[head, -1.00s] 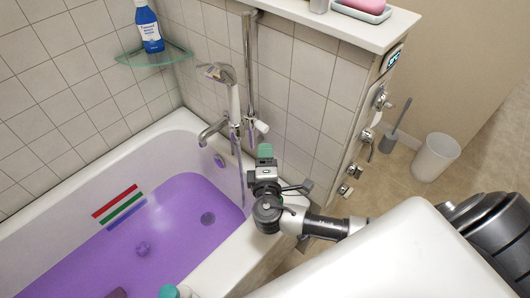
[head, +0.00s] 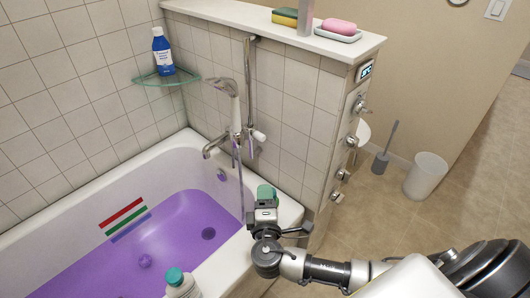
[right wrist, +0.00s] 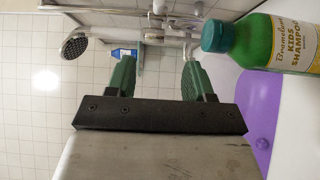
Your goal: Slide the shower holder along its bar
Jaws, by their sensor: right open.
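The shower bar (head: 252,75) stands upright on the tiled wall above the tub's far end. The hand shower (head: 228,90) hangs beside it, its head tilted. The holder (head: 257,135) seems to be the pale knobbed piece low on the bar, close to the tap. In the right wrist view the bar (right wrist: 95,9) runs sideways along the top and the shower head (right wrist: 75,45) is at left. My right gripper (head: 266,193) is over the tub's rim, below and apart from the bar. Its green fingers (right wrist: 160,80) are open with nothing gripped. My left gripper is out of view.
The tap (head: 215,145) juts out over the purple water (head: 150,245). A green shampoo bottle (right wrist: 265,42) is at right in the wrist view. A glass shelf (head: 165,78) holds a blue bottle (head: 162,50). Wall valves (head: 352,140) stick out at right.

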